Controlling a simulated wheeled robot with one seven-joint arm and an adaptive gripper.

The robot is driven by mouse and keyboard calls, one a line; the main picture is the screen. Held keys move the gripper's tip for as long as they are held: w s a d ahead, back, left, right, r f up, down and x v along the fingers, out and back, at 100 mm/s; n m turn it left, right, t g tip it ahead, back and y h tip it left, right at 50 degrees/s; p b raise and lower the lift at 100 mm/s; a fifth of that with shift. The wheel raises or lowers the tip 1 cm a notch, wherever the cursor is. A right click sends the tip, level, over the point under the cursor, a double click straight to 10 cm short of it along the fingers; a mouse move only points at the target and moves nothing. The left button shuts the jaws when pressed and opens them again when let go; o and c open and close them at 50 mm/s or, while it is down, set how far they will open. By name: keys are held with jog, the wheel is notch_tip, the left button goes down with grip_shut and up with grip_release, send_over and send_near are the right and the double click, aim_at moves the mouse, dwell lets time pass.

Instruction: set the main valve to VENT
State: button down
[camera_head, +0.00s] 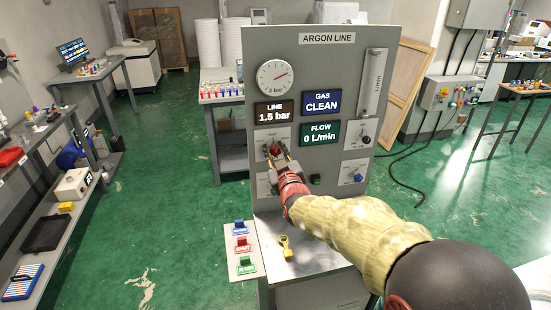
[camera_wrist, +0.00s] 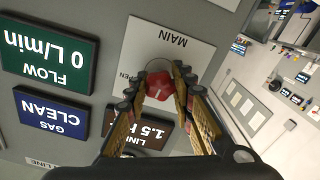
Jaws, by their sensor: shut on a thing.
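The grey ARGON LINE panel (camera_head: 340,60) stands in front of me with its gauge and screens. The main valve's red knob (camera_head: 275,150) is at its left, below the LINE 1.5 bar screen (camera_head: 275,112). My gripper (camera_head: 280,156) is shut on this knob. In the wrist view, upside down, the red knob (camera_wrist: 160,88) sits between my fingertips (camera_wrist: 160,84) on a white plate (camera_wrist: 185,45) marked MAIN. The word OPEN shows at the plate's edge; a VENT mark is not readable. The knob has a small white mark, its exact pointing unclear.
The GAS screen (camera_head: 321,102) reads CLEAN and the FLOW screen (camera_head: 321,132) 0 L/min. A black knob (camera_head: 366,140) and a blue knob (camera_head: 358,177) are at right. A yellow tagged item (camera_head: 285,243) lies on the ledge, beside a plate (camera_head: 235,262) with coloured blocks.

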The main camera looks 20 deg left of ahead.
jog(key=n+b, duration=0.3)
jog(key=n, duration=0.3)
jog(key=n+b, duration=0.2)
jog(key=n, duration=0.5)
dwell(0.4)
jog(key=c, duration=1.5)
grip_release()
jog(key=shift+a, duration=0.1)
jog(key=v, duration=1.2)
jog(key=shift+s, duration=0.1)
